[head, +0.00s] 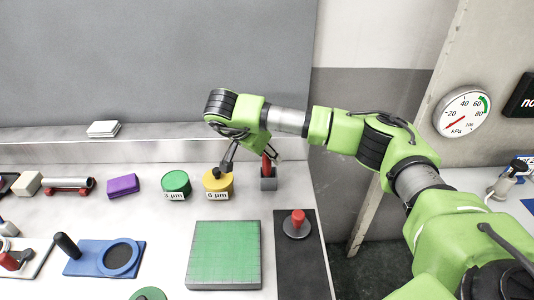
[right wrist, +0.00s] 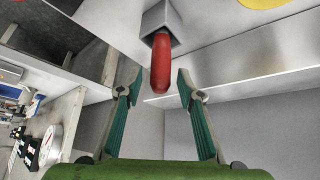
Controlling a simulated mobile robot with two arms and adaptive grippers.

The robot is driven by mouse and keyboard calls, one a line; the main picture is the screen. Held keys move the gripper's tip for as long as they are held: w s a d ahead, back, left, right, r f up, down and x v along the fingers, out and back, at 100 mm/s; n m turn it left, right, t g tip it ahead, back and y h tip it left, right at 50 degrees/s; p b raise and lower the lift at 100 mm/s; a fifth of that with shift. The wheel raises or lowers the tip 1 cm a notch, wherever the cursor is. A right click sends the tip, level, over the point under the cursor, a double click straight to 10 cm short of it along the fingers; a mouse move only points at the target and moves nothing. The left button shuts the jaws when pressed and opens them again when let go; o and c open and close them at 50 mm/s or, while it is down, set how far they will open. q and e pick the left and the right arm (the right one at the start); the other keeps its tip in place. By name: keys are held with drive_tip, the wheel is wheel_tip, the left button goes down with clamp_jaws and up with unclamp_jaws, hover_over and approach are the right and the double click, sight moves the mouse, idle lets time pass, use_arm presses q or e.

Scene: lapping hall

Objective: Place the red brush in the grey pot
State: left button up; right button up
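The red brush (head: 266,166) stands in the small square grey pot (head: 268,183), at the back right of the bench beside the yellow tin. In the right wrist view the red handle (right wrist: 161,66) sticks out of the pot's opening (right wrist: 173,18). My right gripper (head: 250,163) is at the brush, coming from above and behind. Its fingers (right wrist: 160,82) are spread wide, one on each side of the handle, with gaps visible on both sides. The brush's lower end is hidden inside the pot. My left gripper is not in view.
A yellow tin (head: 219,186) and a green tin (head: 176,185) stand left of the pot. A green plate (head: 224,255) lies in front, with a dark mat (head: 304,265) bearing a red-knobbed disc (head: 297,225) on its right. The bench's right edge is close to the pot.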

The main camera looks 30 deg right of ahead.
drive_tip(key=v, duration=1.2)
drive_tip(key=shift+w+d+r, duration=0.1)
drive_tip(key=shift+d, duration=0.05)
